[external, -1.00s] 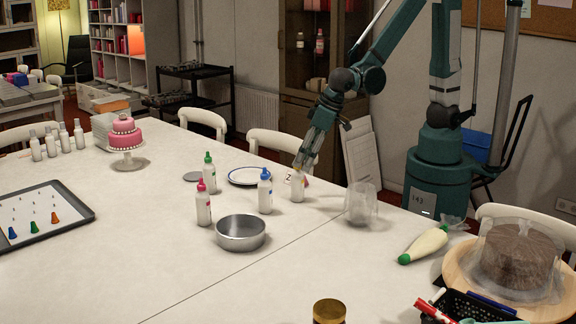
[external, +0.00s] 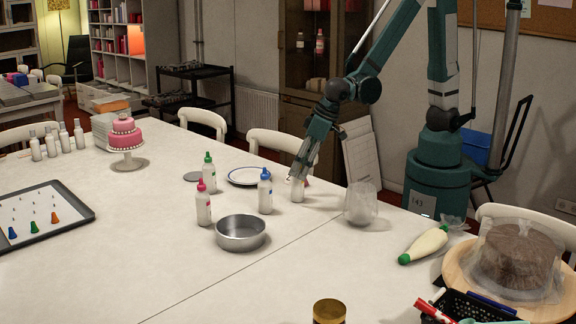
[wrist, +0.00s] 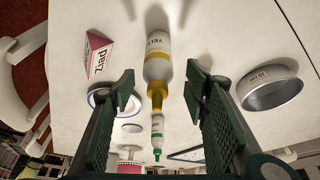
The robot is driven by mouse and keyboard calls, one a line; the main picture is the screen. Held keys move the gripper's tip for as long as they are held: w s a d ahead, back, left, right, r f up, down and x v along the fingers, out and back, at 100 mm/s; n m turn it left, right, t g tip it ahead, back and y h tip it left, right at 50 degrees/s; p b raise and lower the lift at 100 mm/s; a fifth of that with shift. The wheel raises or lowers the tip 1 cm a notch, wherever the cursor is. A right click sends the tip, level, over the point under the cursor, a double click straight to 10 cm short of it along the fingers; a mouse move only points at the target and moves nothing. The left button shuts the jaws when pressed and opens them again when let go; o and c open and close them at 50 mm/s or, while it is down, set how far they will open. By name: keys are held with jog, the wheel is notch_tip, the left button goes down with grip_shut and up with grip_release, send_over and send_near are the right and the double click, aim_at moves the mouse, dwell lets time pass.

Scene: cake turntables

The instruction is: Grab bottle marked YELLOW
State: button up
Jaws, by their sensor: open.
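The bottle marked YELLOW (wrist: 157,59) is white with a yellow cap, and part of its lettering reads in the wrist view. In the external view its white body (external: 297,190) stands on the table, with its cap hidden by my gripper (external: 298,174). In the wrist view my gripper (wrist: 160,85) is open, with one ridged finger on each side of the yellow cap and neck. I see gaps between the fingers and the bottle.
Bottles with blue (external: 265,192), pink (external: 203,205) and green (external: 209,175) caps stand to the left. A metal pan (external: 241,233) is in front. A clear bag-like container (external: 361,205) stands to the right. A pink folded card (wrist: 97,55) and a plate (external: 247,176) are close by.

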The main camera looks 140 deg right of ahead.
aim_at(299, 172)
jog(key=shift+s+b+x, duration=0.25)
jog(key=shift+b+x, duration=0.2)
jog(key=shift+x, duration=1.7)
jog(key=c, duration=1)
jog(key=shift+r, duration=0.2)
jog(key=shift+r+p, duration=1.35)
jog(key=shift+r, duration=3.55)
